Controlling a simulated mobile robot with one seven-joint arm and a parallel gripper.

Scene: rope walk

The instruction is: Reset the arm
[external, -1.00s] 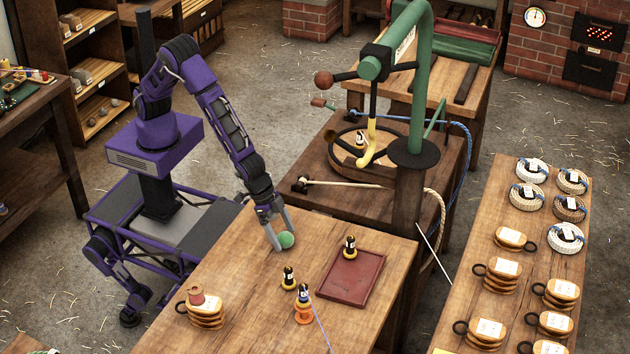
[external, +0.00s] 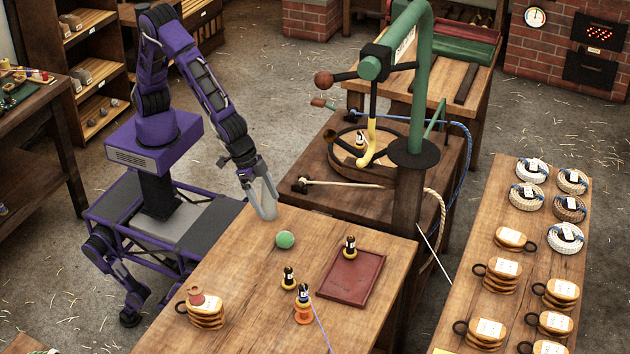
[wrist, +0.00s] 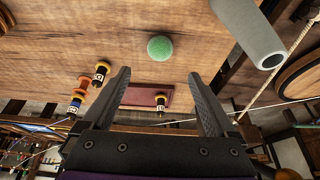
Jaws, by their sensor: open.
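My gripper (external: 264,200) is open and empty, above the far left edge of the wooden table (external: 240,280). Its two fingers also show in the wrist view (wrist: 160,95), spread apart with nothing between them. A green ball (external: 285,240) rests on the table, a little to the right of and below the gripper in the external view. It also shows in the wrist view (wrist: 161,48), beyond the fingertips and apart from them.
A bench with a green post (external: 421,90) stands behind the table.

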